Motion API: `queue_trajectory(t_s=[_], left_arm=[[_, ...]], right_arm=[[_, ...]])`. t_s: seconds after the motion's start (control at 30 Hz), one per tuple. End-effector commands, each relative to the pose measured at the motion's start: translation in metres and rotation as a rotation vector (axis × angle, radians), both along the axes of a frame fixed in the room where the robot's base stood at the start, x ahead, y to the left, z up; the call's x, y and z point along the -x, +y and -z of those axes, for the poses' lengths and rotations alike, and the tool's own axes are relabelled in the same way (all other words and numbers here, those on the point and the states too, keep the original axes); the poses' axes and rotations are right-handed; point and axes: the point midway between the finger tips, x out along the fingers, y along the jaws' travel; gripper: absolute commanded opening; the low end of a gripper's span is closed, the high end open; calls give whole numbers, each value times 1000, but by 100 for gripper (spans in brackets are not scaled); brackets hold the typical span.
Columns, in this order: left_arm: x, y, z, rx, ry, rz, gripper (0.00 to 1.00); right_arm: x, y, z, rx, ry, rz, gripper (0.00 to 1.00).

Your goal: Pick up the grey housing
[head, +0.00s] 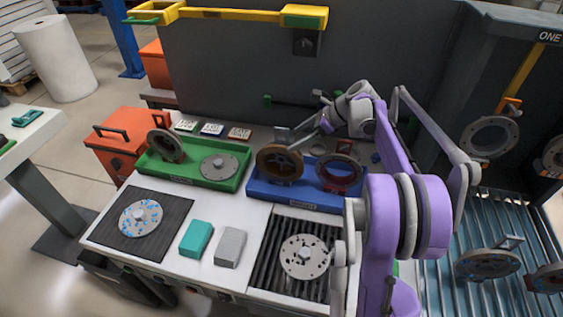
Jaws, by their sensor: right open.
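Other grey ring housings also show: one hangs on an orange hook (489,137) at the right, and another lies on the blue slatted conveyor (487,263). My right gripper (306,138) is open above the blue tray (290,196), close to a brown ring housing (279,162). I cannot tell whether it touches that housing. My right arm hides part of the bench. My left gripper is out of view.
A red ring housing (340,173) shares the blue tray. A grey disc (219,166) lies in the green tray. A speckled disc (140,217) lies on a dark mat; a perforated disc (305,256) lies on a ribbed panel. Teal (196,239) and grey (230,247) blocks sit between.

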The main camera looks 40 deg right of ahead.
Motion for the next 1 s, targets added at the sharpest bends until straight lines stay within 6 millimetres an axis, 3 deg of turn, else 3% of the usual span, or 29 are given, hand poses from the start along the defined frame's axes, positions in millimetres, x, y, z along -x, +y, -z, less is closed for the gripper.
queue_trajectory(t_s=[0.3,0.6,1.0], left_arm=[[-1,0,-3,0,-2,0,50],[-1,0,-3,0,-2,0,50],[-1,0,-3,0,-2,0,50]], right_arm=[[-21,25,29,1,-1,-1,100],[-24,27,33,1,0,-1,100],[-24,27,33,2,0,0,28]])
